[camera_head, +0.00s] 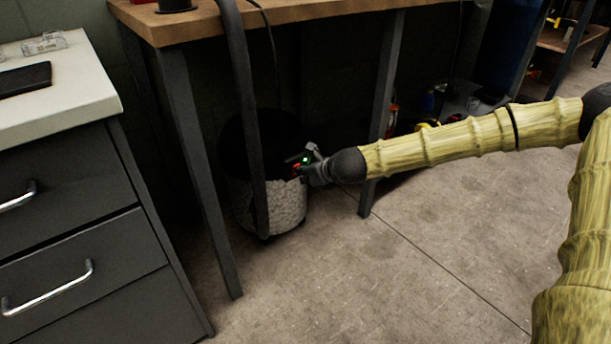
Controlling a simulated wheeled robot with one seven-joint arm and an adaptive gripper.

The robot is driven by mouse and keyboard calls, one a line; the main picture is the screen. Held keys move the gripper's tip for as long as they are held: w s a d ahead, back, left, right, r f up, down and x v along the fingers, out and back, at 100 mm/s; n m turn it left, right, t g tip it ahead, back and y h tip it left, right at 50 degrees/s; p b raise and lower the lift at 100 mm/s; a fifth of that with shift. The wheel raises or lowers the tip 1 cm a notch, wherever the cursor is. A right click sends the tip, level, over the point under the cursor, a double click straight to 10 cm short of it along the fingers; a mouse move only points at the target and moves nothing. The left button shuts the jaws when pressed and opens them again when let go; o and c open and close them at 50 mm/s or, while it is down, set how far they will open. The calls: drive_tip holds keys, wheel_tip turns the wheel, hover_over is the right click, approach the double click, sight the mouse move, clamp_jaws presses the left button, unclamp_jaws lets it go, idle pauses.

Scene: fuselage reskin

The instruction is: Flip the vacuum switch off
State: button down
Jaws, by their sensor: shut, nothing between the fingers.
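The vacuum (284,207) is a round canister with a dark top and a grey, mottled lower body, standing on the floor under the wooden bench. A small switch with a green light (306,160) and a red part (297,168) shows on its right upper side. My gripper (305,172) is shut and empty, right at the switch, reaching in from the right. Whether it touches the switch I cannot tell. The switch is small and partly hidden by the gripper, so its position is not clear.
A dark hose (243,95) hangs in front of the vacuum. Bench legs (192,150) and (384,100) stand on either side. A grey drawer cabinet (75,235) is at left. Several items lie under the bench at right. The concrete floor (400,270) in front is clear.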

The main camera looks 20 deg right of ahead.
drive_tip(key=shift+r+p, duration=0.15)
drive_tip(key=shift+p, duration=0.15)
drive_tip(key=shift+w+a+g+p, duration=0.1)
drive_tip(key=shift+w+g+p, duration=0.2)
drive_tip(key=shift+p, duration=0.95)
drive_tip(key=shift+r+p, duration=0.65)
drive_tip(key=shift+r, duration=0.1)
drive_tip(key=shift+s, duration=0.1)
